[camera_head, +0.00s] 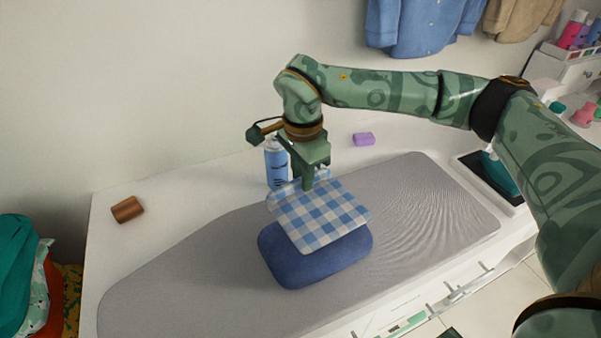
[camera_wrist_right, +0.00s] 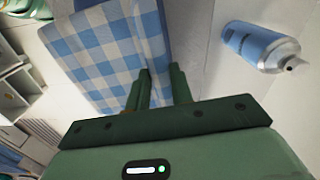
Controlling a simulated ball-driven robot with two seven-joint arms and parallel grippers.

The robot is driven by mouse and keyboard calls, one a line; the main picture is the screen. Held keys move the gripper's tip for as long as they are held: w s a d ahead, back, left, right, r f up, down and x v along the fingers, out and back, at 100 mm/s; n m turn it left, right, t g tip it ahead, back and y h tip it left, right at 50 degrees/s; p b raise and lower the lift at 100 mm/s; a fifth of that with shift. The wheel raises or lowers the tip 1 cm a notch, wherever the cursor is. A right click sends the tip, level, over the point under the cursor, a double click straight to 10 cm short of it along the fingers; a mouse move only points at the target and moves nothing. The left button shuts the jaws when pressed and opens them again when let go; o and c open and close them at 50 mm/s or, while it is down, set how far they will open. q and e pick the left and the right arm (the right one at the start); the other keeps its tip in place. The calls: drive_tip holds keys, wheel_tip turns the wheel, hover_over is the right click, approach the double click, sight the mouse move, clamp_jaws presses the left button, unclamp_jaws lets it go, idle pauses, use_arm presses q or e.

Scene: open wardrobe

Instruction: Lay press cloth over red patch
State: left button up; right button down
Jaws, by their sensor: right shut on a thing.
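A blue and white checked press cloth (camera_head: 318,214) hangs from my right gripper (camera_head: 309,180) in the head view, above a dark blue cushion-like pad or folded garment (camera_head: 290,262). My right gripper is shut on the cloth's far edge. The cloth also shows in the right wrist view (camera_wrist_right: 105,55), spread out beyond the fingers (camera_wrist_right: 158,85). No red patch shows; whether it is under the cloth I cannot tell. My left gripper is not in view.
The blue pad lies on a grey ironing board (camera_head: 190,270). A blue spray can (camera_head: 275,164) stands close behind the gripper. A purple block (camera_head: 363,139), a wooden brush-like block (camera_head: 127,209) and a teal iron (camera_head: 500,172) are around the board.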

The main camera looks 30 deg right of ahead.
sight(303, 198)
drive_tip(key=shift+d, duration=0.15)
drive_tip(key=shift+r+p, duration=0.1)
drive_tip(key=shift+p, duration=0.2)
drive_tip(key=shift+f, duration=0.25)
drive_tip(key=shift+f+b, duration=1.05)
drive_tip(key=shift+f, duration=2.4)
drive_tip(key=c, duration=1.1)
unclamp_jaws()
drive_tip(key=shift+c, duration=0.2)
